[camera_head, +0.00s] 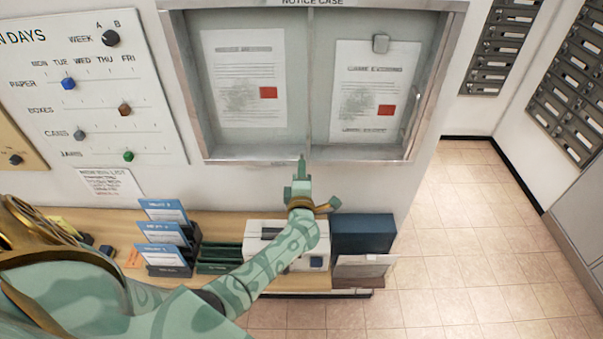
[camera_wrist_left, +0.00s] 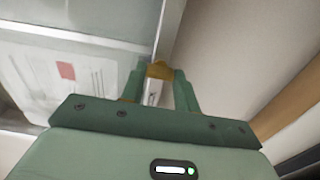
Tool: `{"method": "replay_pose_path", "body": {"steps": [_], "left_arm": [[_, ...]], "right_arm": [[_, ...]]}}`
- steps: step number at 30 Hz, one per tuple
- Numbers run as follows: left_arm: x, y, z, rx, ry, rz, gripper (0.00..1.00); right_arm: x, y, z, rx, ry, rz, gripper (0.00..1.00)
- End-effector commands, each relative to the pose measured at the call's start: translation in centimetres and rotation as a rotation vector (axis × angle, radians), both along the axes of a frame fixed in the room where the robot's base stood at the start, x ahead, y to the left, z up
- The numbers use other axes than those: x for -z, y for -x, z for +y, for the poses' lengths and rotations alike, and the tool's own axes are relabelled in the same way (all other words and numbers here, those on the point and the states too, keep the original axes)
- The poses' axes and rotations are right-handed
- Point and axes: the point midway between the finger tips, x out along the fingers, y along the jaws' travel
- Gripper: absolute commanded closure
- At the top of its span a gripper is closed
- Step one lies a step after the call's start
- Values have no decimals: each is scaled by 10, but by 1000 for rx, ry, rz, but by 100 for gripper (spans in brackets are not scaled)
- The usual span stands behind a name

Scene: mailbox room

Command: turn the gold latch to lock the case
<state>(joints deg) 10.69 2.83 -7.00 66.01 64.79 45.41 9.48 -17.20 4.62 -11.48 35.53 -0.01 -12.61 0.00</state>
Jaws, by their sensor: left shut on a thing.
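The notice case (camera_head: 250,152) hangs on the wall in the head view. It has a metal frame, a middle divider and two pinned papers inside. My left gripper (camera_head: 302,172) is at the middle of the case's lower edge. In the left wrist view its green fingers (camera_wrist_left: 160,88) are shut on the gold latch (camera_wrist_left: 159,70), which shows between them beside the metal frame edge. In the head view the latch is hidden by the gripper. Its exact turn angle cannot be told. My right gripper is not in view.
A wooden counter (camera_head: 222,222) below the case holds blue-and-white leaflets (camera_head: 163,232), a white box (camera_head: 262,237) and a dark blue box (camera_head: 362,232). A board with coloured knobs (camera_head: 110,80) is on the wall at left. Tiled floor (camera_head: 470,240) at right is clear.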

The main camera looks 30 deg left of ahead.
Motion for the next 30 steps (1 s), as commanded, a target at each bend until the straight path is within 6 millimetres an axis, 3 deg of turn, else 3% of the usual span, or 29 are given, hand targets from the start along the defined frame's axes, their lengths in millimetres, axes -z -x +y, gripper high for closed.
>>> {"method": "replay_pose_path", "body": {"steps": [3, 4, 6, 17, 20, 30], "left_arm": [[2, 1, -1, 2, 0, 5, 92], [2, 1, -1, 2, -1, 6, 61], [2, 1, -1, 2, 0, 5, 47], [0, 6, -4, 1, 1, 3, 47], [-1, 20, -12, 2, 0, 6, 47], [-2, 97, -60, 2, 1, 6, 47]], "right_arm": [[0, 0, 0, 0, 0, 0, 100], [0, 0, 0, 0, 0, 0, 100], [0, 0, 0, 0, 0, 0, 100], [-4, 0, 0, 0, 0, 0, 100], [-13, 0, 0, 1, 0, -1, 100], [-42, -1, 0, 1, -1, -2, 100]]}}
